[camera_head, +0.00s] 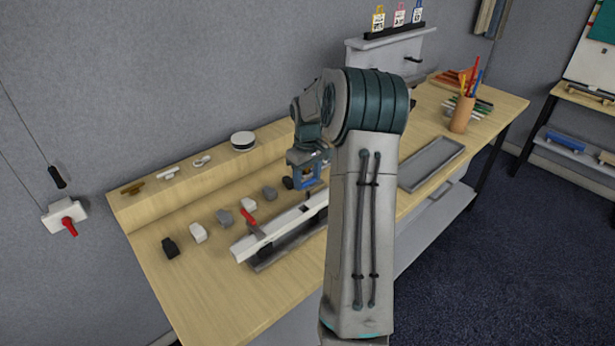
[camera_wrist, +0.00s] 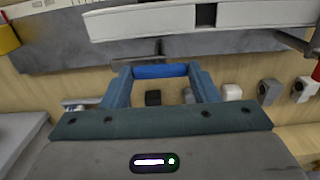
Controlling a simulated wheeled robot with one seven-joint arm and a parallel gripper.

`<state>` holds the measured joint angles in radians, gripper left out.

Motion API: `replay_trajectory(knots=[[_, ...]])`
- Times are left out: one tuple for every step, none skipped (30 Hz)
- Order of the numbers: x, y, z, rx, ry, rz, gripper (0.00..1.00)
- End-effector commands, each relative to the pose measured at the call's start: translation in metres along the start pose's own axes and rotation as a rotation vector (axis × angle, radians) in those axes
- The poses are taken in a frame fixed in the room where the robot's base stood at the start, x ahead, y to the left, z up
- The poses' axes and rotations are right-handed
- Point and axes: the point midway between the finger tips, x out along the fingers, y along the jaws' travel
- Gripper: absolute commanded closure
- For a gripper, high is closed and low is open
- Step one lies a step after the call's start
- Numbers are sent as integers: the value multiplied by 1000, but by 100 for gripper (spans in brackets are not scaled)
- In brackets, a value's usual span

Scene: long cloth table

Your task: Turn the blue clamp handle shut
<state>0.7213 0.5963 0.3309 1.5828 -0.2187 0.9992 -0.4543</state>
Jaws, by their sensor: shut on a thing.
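The blue clamp handle (camera_wrist: 160,71) lies crosswise between the two fingertips of my gripper (camera_wrist: 162,74) in the wrist view. My gripper is shut on it, with a finger at each end. In the head view my gripper (camera_head: 307,180) is over the long white bar (camera_head: 283,223), towards its far end, and my arm hides part of the bar. The white bar also shows in the wrist view (camera_wrist: 150,20), just beyond the handle. How far the handle is turned cannot be told. A second clamp handle, red (camera_head: 248,216), stands near the bar's near end.
A grey tray (camera_head: 262,264) lies under the bar. Several small blocks stand in a row behind it, among them a black one (camera_head: 170,247). A shelf (camera_head: 150,207) with small parts runs along the wall. An empty grey tray (camera_head: 432,163) and a pencil cup (camera_head: 461,114) are to the right.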

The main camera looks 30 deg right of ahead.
Motion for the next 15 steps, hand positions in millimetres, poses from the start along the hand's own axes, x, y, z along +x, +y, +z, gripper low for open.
replay_trajectory(knots=[[0, 0, 0, 9, 0, 1, 68], [0, 0, 0, 16, 0, 1, 68], [0, 0, 0, 29, 1, 1, 68], [0, 0, -1, 40, 1, 1, 68], [0, 0, -1, 52, 1, 1, 68], [0, 0, -1, 73, 1, 1, 68], [0, 0, 0, 90, 1, 2, 68], [0, 0, -1, 108, 1, 2, 68], [0, 0, -1, 135, 2, 2, 68], [0, 0, -1, 159, 1, 2, 68], [0, 0, -1, 181, 1, 2, 68], [0, 0, -1, 215, 1, 2, 68], [0, 0, -1, 242, 1, 2, 68], [0, 0, -1, 268, 1, 2, 68], [0, 0, -1, 306, 1, 2, 68]])
